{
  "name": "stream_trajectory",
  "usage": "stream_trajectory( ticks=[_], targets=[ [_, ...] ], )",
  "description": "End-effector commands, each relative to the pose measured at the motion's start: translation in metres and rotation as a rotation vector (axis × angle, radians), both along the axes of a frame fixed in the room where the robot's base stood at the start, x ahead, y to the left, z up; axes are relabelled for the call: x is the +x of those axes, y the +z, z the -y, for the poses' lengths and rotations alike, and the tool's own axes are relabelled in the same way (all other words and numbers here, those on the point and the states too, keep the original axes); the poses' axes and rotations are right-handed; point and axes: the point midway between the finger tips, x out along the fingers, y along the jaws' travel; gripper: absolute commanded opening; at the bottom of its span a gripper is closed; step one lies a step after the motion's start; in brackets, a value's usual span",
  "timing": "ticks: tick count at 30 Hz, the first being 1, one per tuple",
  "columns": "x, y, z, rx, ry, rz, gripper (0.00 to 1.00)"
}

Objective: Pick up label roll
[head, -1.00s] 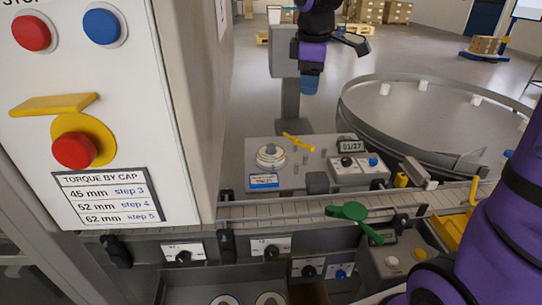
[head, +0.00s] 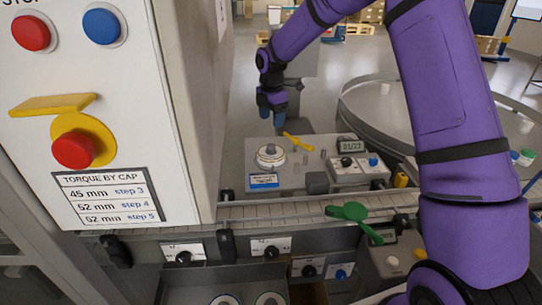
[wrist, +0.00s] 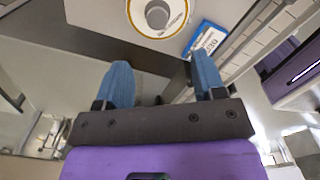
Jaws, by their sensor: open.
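A round white roll with a grey hub (head: 270,156) sits on the grey machine top, behind a blue and white label plate. It shows at the top of the wrist view (wrist: 172,29), ahead of my fingers. Two more ring-shaped rolls, a left one (head: 225,300) and a right one (head: 270,299), lie in the open tray at the bottom, cut off by the picture edge. I cannot tell which is the task's label roll. My gripper (head: 272,108) hangs above and behind the machine top. In the wrist view its blue fingers (wrist: 162,75) are apart, with nothing between them.
A yellow lever (head: 297,141) and short metal pegs stand beside the roll on the machine top. A control box with a display (head: 350,146) is to its right. A conveyor (head: 285,211) with a green handle (head: 348,211) runs in front. A tall white panel (head: 125,130) blocks the left.

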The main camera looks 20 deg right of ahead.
Motion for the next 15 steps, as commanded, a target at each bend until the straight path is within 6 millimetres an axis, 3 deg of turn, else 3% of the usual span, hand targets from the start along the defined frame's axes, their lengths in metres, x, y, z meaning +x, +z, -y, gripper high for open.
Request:
stream_trajectory(
  ticks=[15],
  targets=[
    [0.005,-0.059,-0.001,0.005,0.034,-0.010,0.63]
  ],
)
